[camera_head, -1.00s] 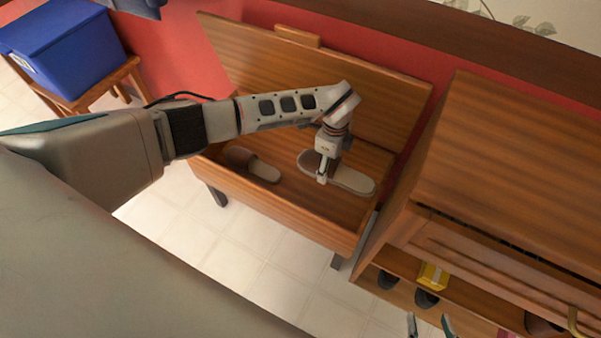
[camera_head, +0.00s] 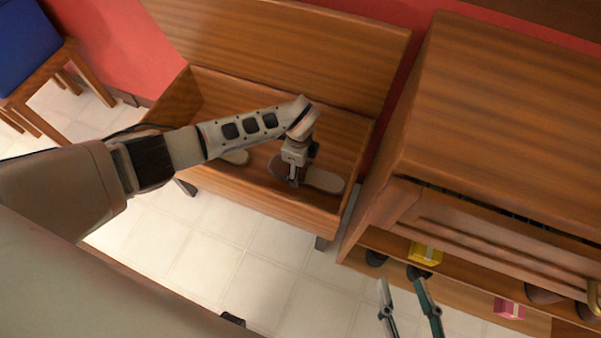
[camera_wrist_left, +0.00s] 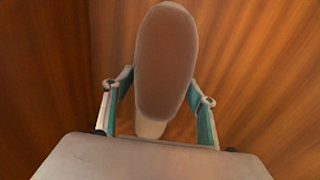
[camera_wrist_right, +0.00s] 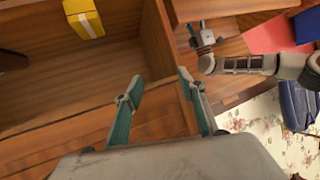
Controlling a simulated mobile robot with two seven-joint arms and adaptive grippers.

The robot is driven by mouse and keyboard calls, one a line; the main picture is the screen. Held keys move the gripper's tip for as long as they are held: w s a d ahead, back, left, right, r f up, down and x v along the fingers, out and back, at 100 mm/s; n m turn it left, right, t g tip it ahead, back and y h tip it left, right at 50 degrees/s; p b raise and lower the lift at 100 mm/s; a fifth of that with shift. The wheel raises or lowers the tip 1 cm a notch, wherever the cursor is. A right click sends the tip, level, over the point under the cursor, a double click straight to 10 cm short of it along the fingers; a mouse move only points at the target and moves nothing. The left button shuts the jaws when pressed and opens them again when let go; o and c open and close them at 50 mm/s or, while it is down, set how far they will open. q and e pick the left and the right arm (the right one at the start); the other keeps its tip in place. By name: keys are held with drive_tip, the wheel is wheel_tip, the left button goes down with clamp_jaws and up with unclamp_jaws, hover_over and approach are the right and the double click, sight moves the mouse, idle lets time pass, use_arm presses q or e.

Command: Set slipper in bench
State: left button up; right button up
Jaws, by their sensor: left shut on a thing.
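The wooden bench (camera_head: 250,205) stands open with its lid (camera_head: 290,40) raised against the red wall. In the left wrist view the slipper (camera_wrist_left: 165,60) sits between the two fingers. I cannot tell whether it touches the bench floor. A second slipper (camera_head: 236,157) lies in the bench to the left, mostly hidden behind my left arm. My right gripper (camera_head: 402,284) is open and empty, in front of the cabinet.
A wooden cabinet (camera_head: 500,110) stands close to the right of the bench. Its lower shelf holds dark shoes (camera_head: 418,272), a yellow box (camera_head: 425,253) and a pink box (camera_head: 509,308). A blue bin (camera_head: 25,45) sits on a stool at left. The tiled floor (camera_head: 220,240) in front is clear.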

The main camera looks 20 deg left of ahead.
sight(299, 176)
use_arm(q)
drive_tip(key=f, duration=0.2)
drive_tip(key=s+f+b, duration=0.1)
drive_tip(key=f, duration=0.1)
drive_tip(key=shift+f, duration=0.2)
drive_tip(key=shift+w, duration=0.25)
drive_tip(key=shift+w+r, duration=0.15)
drive_tip(key=shift+r, duration=0.15)
drive_tip(key=shift+f, duration=0.15)
drive_tip(key=o, duration=1.2)
use_arm(e)
drive_tip(key=shift+s+a+f+m+y, duration=0.15)
drive_tip(key=shift+s+a+m, duration=0.05)
drive_tip(key=shift+a+m, duration=0.35)
drive_tip(key=shift+s+a+f+m+y, duration=0.2)
drive_tip(key=shift+a+m, duration=0.25)
drive_tip(key=shift+a, duration=0.2)
